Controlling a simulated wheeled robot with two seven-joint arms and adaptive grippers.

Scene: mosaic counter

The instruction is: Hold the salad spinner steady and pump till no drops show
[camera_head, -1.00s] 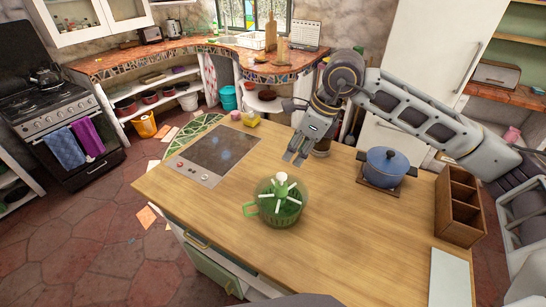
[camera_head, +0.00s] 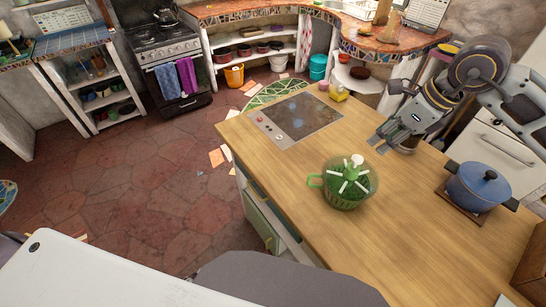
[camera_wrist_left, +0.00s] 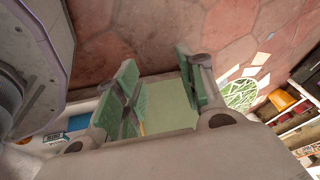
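The salad spinner (camera_head: 346,199) stands upright on the wooden counter in the head view. It has a green base with a handle on its left, a clear lid with white spokes and a white pump knob (camera_head: 357,160). Any drops are too small to make out. My right gripper (camera_head: 379,144) hangs above the counter behind and to the right of the spinner, apart from it, its fingers spread and empty. My left gripper is out of the head view. In the left wrist view my left gripper (camera_wrist_left: 162,88) has its green-padded fingers apart, with a pale green panel visible between them.
A blue pot (camera_head: 480,187) stands on a wooden trivet right of the spinner. A cooktop (camera_head: 297,118) is set in the counter behind it, with a yellow item (camera_head: 338,92) nearby. The counter's front is clear. A pale green drawer front (camera_head: 262,226) is below the edge.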

